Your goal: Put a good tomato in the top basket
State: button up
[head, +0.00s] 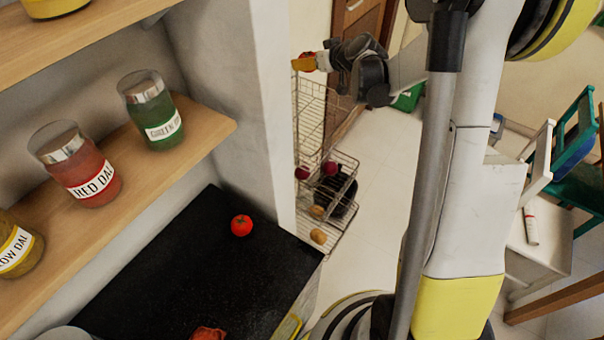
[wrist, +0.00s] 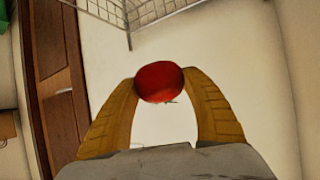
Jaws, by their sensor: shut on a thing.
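My gripper (wrist: 160,100) is shut on a round red tomato (wrist: 159,82), held between the tips of its two yellow fingers. The tomato looks smooth in the wrist view. In the head view my gripper (head: 305,63) is at the upper middle, by the top of the wire rack; only a bit of red shows there. The top basket (head: 318,103) of the rack appears below the gripper and looks empty. Its wire edge shows at the top of the wrist view (wrist: 128,20). I cannot tell whether the tomato is over the basket.
Lower rack tiers (head: 335,225) hold red onions, potatoes and a dark vegetable. Another red tomato (head: 241,225) sits on the black counter (head: 165,265); a wrinkled red thing (head: 208,333) is at its front. A wooden door (head: 352,30) stands behind. Labelled jars fill the left shelf (head: 205,125).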

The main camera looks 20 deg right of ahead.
notch_tip(320, 180, down, 6)
jog(key=b, duration=0.3)
jog(key=shift+s+r+b, duration=0.1)
jog(key=shift+b, duration=0.2)
jog(key=o, duration=1.3)
jog(key=v, duration=1.2)
jog(key=shift+a, duration=0.1)
